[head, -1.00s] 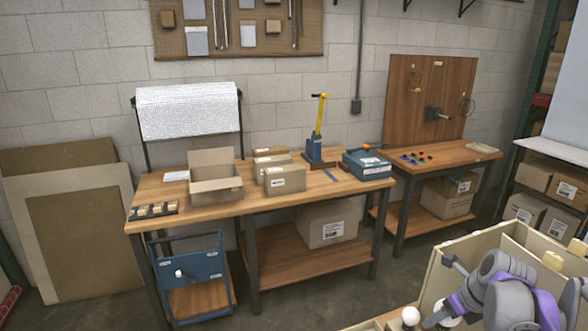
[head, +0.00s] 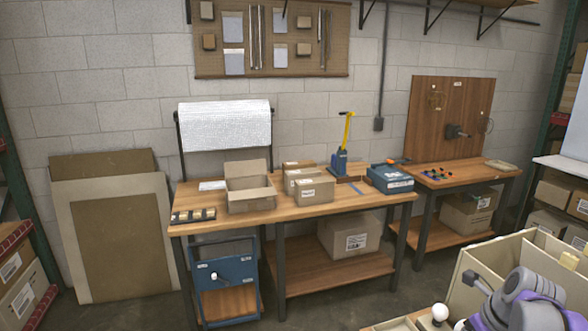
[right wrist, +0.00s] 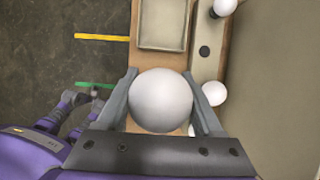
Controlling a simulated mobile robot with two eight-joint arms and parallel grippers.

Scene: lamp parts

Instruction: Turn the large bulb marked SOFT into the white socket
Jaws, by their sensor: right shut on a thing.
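In the right wrist view, my right gripper (right wrist: 160,98) is shut on a large round white bulb (right wrist: 160,100), one finger on each side. No SOFT marking shows on the part of the bulb I see. In the head view, part of my right arm is at the lower right, beside a white bulb (head: 440,312); I cannot tell whether this is the held one. A small white fitting (head: 214,276) shows on the blue panel stand (head: 225,272); I cannot tell whether it is the white socket. Grey, purple-tinted parts at the wrist view's left may be my left gripper (right wrist: 85,98).
A beige-walled box (head: 500,265) stands near my right arm. The workbench (head: 290,212) carries cartons and a blue case (head: 390,178). Grey floor is open before it.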

